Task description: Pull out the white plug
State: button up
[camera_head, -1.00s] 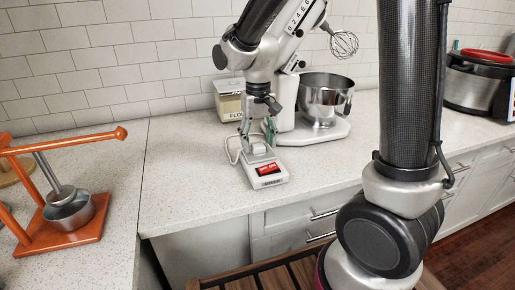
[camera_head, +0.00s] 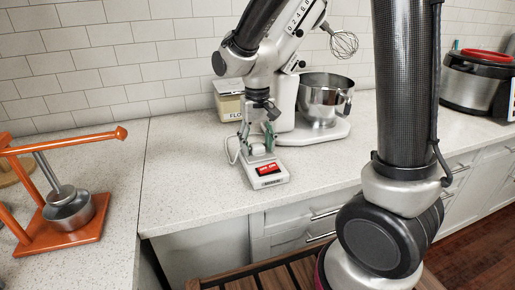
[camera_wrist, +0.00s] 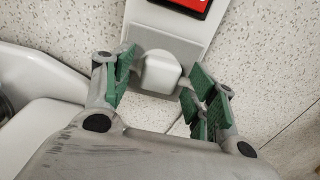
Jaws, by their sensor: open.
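The white plug (camera_wrist: 160,72) sits at the end of a white power strip (camera_head: 268,181) with a red patch, which lies on the counter. In the wrist view the plug is between the green-padded fingers of my gripper (camera_wrist: 160,90), with gaps on both sides. My gripper is open and points down at the strip; it also shows in the head view (camera_head: 257,143). In the head view the fingers largely hide the plug. A white cord (camera_head: 232,150) loops at the left of the gripper.
A white stand mixer with a steel bowl (camera_head: 322,101) stands close behind and right of the strip. A flour canister (camera_head: 229,106) is at the back. An orange press (camera_head: 75,228) stands at the left. The counter left of the strip is clear.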

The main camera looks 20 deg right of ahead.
aim_at(257, 145)
dwell(0.5)
grip_shut()
jog(key=shift+r, duration=3)
